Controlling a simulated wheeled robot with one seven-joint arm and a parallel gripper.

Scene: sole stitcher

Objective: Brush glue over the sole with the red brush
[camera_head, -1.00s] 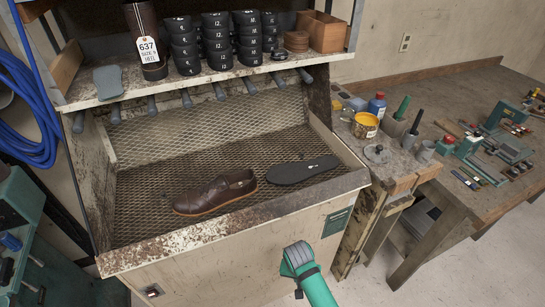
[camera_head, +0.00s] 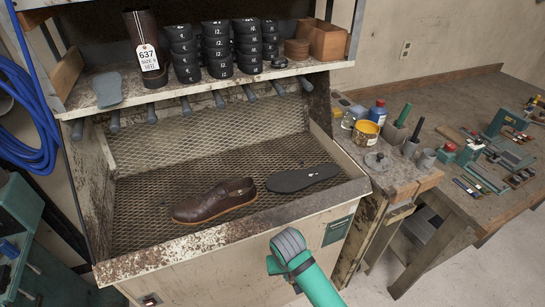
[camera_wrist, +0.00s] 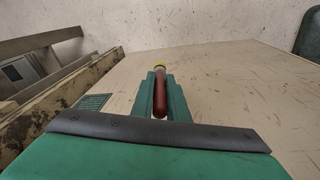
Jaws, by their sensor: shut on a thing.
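A black sole (camera_head: 302,177) lies flat on the mesh floor of the bench, right of a brown shoe (camera_head: 213,201). A yellow glue pot (camera_head: 366,132) stands on the side table to the right. In the wrist view, my gripper (camera_wrist: 161,78) is shut on the red brush (camera_wrist: 160,96); its dark red handle sits between the green fingers, with a yellow part beyond them. The bristles cannot be made out. In the head view my arm is low, in front of the bench's front panel and below the sole; the fingers and brush are hidden there.
The bench's raised front rim (camera_head: 225,237) lies between my arm and the mesh floor. A shelf (camera_head: 205,84) with black stacked pieces and a tagged boot overhangs the back. Bottles and tools crowd the side table (camera_head: 388,172). The mesh left of the shoe is clear.

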